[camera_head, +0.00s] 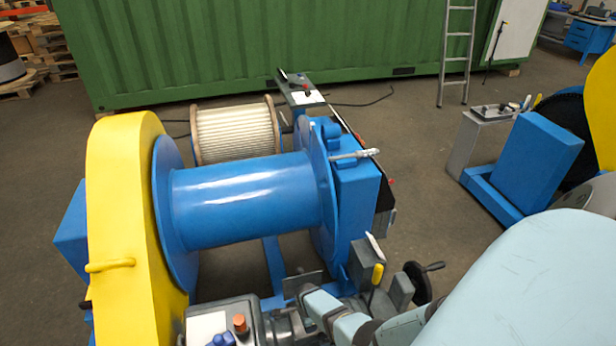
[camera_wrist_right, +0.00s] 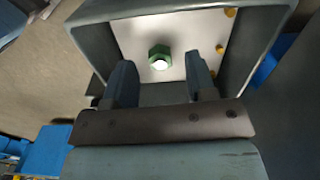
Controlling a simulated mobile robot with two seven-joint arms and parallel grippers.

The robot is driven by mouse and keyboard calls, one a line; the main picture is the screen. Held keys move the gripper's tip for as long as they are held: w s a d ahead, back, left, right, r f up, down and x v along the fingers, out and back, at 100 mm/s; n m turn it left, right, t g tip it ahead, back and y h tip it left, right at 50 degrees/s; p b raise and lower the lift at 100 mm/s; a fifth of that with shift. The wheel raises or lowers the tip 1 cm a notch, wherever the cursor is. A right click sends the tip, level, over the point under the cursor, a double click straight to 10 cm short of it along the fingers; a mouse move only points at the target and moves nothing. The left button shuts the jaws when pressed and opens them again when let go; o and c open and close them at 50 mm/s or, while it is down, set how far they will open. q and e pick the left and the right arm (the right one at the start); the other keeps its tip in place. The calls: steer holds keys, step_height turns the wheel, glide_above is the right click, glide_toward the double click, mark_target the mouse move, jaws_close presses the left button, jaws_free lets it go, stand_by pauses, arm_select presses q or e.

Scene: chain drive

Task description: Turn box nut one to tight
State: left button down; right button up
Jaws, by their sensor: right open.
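In the right wrist view a green hex nut (camera_wrist_right: 159,51) with a bright white centre sits on a pale plate (camera_wrist_right: 190,30) inside an open grey box (camera_wrist_right: 92,13); I take it as box nut one. My right gripper (camera_wrist_right: 160,68) is open and empty. Its two dark fingers stand left and right of the nut in the picture, with a gap on each side. I cannot tell how far the fingertips are from the plate. In the head view my right arm comes in from the lower right, and the nut is not visible there. My left gripper is not in view.
A blue winch drum (camera_head: 245,200) with a yellow guard (camera_head: 125,200) fills the head view's left half. A control box (camera_head: 222,325) with coloured knobs and a black handwheel (camera_head: 420,280) are near the bottom. Several brass-coloured parts (camera_wrist_right: 220,49) sit on the plate right of the nut.

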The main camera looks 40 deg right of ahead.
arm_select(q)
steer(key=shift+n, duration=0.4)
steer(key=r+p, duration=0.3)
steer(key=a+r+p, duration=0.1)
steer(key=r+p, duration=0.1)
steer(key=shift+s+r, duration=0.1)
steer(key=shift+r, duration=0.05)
arm_select(e)
step_height(320, 180, up, 12)
steer(key=shift+r, duration=0.15)
